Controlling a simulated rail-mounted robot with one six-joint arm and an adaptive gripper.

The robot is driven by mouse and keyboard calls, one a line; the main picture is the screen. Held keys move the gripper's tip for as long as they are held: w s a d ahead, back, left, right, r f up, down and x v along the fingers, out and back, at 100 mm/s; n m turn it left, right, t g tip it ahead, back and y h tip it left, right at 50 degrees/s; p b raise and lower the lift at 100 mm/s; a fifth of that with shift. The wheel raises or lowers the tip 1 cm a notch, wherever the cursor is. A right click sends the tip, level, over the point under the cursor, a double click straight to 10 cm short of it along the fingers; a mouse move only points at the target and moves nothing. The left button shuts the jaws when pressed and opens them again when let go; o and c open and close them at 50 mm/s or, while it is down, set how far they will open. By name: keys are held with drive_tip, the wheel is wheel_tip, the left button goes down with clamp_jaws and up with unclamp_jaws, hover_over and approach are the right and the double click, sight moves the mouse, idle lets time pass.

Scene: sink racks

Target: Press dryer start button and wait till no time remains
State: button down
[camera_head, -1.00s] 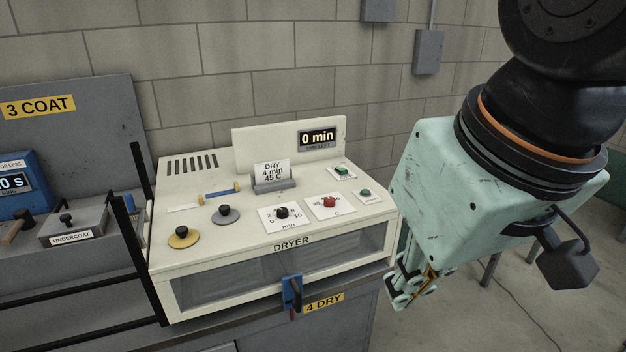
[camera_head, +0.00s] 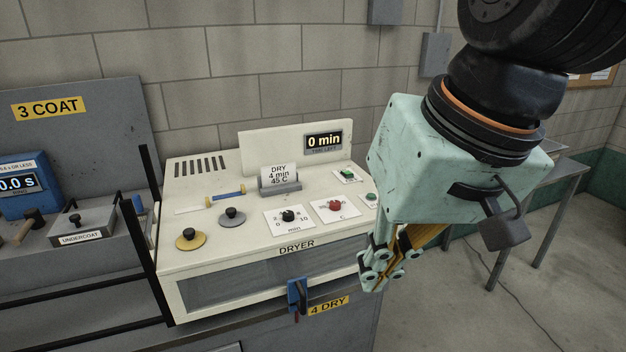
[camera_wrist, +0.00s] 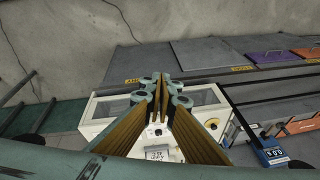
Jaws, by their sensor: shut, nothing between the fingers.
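The cream dryer (camera_head: 180,262) stands on the grey bench at the centre of the head view. Its display (camera_head: 324,141) reads "0 min". A green button (camera_head: 347,173) sits on a white plate under the display, and a second green button (camera_head: 369,197) lies nearer my gripper; their labels are too small to read. A card (camera_head: 279,174) reads "DRY 4 min 45 C". A black min knob (camera_head: 288,216) and a red C knob (camera_head: 334,205) are on the top. My gripper (camera_head: 372,283) is shut and empty, pointing down at the dryer's front right corner. The wrist view shows its fingers (camera_wrist: 161,84) above the dryer (camera_wrist: 104,106).
A blue clamp-like handle (camera_head: 297,296) is at the dryer's front edge. Open floor and a table lie right.

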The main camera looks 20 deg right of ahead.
drive_tip(key=w+d+r+m+t+y+p, duration=0.1)
drive_tip(key=w+m+y+p, duration=0.3)
drive_tip(key=w, duration=1.1)
drive_tip(key=w+r+m+t+p, duration=0.15)
drive_tip(key=w+m, duration=0.45)
drive_tip(key=w, duration=0.8)
drive_tip(key=m+t+h+p, duration=0.3)
drive_tip(key=m+p, duration=0.3)
drive_tip(key=m, duration=0.6)
hover_over(372, 196)
wheel_tip(372, 196, down, 11)
drive_tip(key=shift+r, duration=0.15)
drive_tip(key=shift+a+f+b, duration=0.1)
drive_tip(key=shift+f+b, duration=0.1)
drive_tip(key=shift+b, duration=0.1)
drive_tip(key=shift+f+b, duration=1.3)
drive_tip(key=shift+f, duration=1.65)
drive_tip(key=shift+f+b, duration=1.1)
drive_tip(key=shift+b, duration=0.3)
